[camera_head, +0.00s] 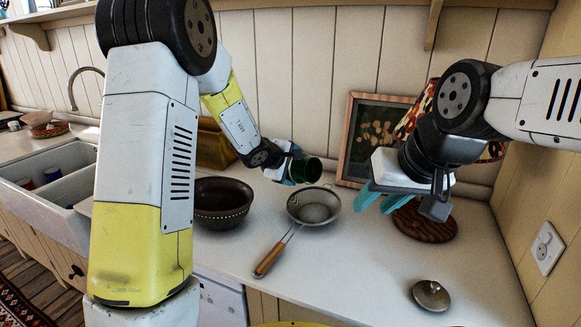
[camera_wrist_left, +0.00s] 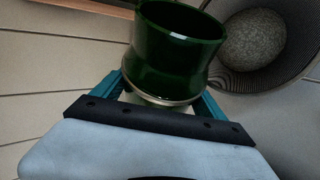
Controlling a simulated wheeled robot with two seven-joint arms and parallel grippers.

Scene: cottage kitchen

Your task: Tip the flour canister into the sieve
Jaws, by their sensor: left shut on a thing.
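A dark green canister (camera_head: 306,170) is in my left gripper (camera_head: 290,170), whose teal fingers close on it from both sides in the left wrist view (camera_wrist_left: 165,85). The canister is tipped over, with its open mouth facing right, above the counter by the far left rim of the sieve. The sieve (camera_head: 314,206) has a round mesh bowl and a wooden handle pointing front left. It also shows in the left wrist view (camera_wrist_left: 255,45), with a pale grainy round patch at its bottom; I cannot tell whether this is flour. My right gripper (camera_head: 380,198) is open and empty, right of the sieve.
A dark brown bowl (camera_head: 222,200) stands left of the sieve. A round metal lid (camera_head: 431,295) lies front right. A framed picture (camera_head: 375,135) leans on the wall; a lamp with a wooden base (camera_head: 425,224) stands behind my right gripper. The counter (camera_head: 350,275) before the sieve is clear.

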